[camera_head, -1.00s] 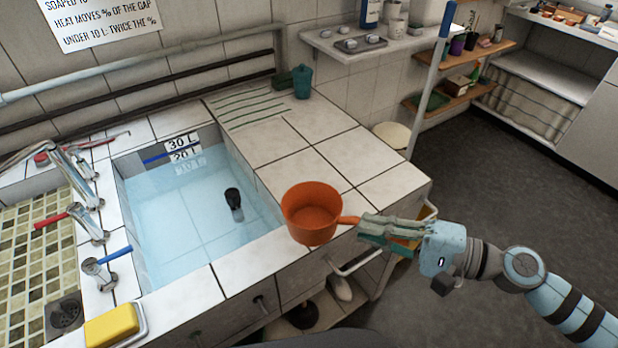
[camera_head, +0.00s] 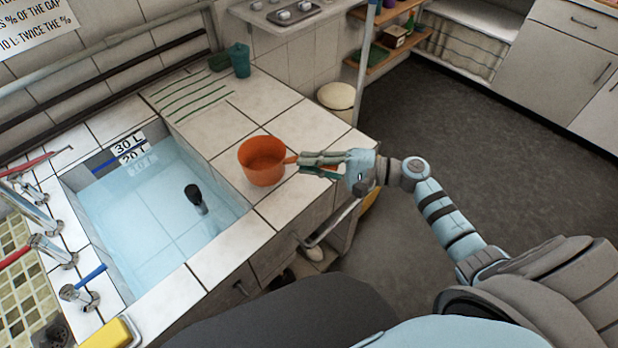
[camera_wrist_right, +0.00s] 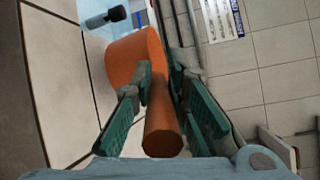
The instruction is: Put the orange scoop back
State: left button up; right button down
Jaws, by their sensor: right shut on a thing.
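The orange scoop (camera_head: 262,162) is upright at the right edge of the sink basin, over the white tiled counter. I cannot tell whether its base touches the tiles. My right gripper (camera_head: 302,160) is shut on the scoop's handle, with its arm coming from the right. In the right wrist view the scoop (camera_wrist_right: 132,65) shows beyond the fingers, its handle between the green pads of the gripper (camera_wrist_right: 165,115). My left gripper is not in view.
The basin (camera_head: 150,215) holds clear water and a black object (camera_head: 195,197). A teal cup (camera_head: 239,60) stands at the counter's back. Taps (camera_head: 48,250) line the left side, a yellow sponge (camera_head: 106,335) the front. Counter tiles behind the scoop are bare.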

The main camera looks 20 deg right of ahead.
notch_tip(320, 180, down, 4)
jog(key=shift+s+b, duration=0.15)
jog(key=shift+b, duration=0.35)
jog(key=c, duration=1.6)
grip_release()
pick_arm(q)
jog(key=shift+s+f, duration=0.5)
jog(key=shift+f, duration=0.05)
pick_arm(e)
jog(key=shift+o, duration=0.2)
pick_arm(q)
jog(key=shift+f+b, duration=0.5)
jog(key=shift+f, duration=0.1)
pick_arm(e)
jog(key=v, duration=1.2)
jog(key=shift+f, duration=0.1)
